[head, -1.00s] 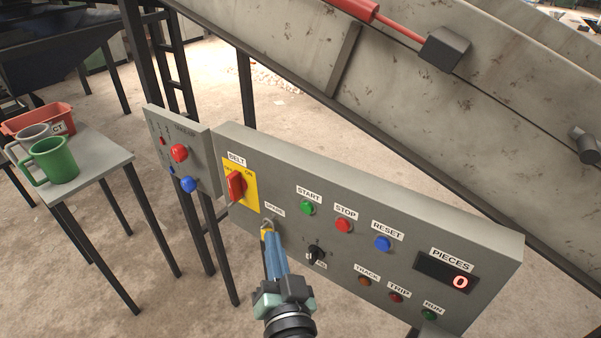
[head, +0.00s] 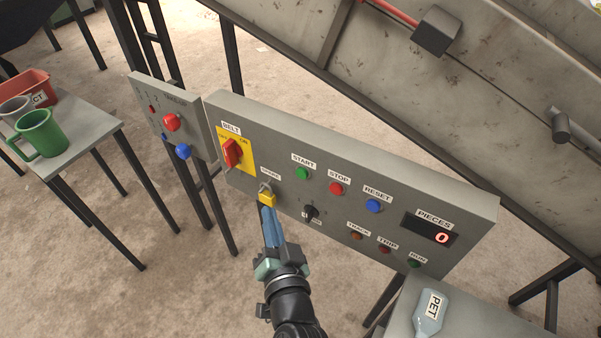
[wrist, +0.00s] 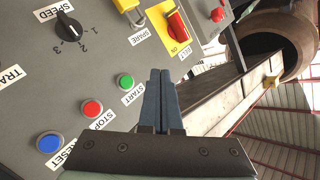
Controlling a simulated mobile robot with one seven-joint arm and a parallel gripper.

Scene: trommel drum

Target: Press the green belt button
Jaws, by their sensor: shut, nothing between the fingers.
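The green START button (head: 302,174) is on the grey control panel (head: 400,198), below its START label and left of the red STOP button (head: 336,188). It also shows in the wrist view (wrist: 126,82), just left of my fingertips. My gripper (head: 268,213) is shut and empty, in front of the panel, below and left of the START button. In the head view its tips overlap the area just under the yellow padlock (head: 267,199) at the SPARE label. In the wrist view the blue fingers (wrist: 161,75) are together. I cannot tell whether they touch anything.
The red rotary BELT switch (head: 232,153) sits on a yellow plate, left on the panel. A black SPEED knob (wrist: 68,26) and a blue RESET button (head: 373,205) are nearby. The PIECES display (head: 430,231) reads 0. A clear PET bottle (head: 431,312) lies on a table lower right.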

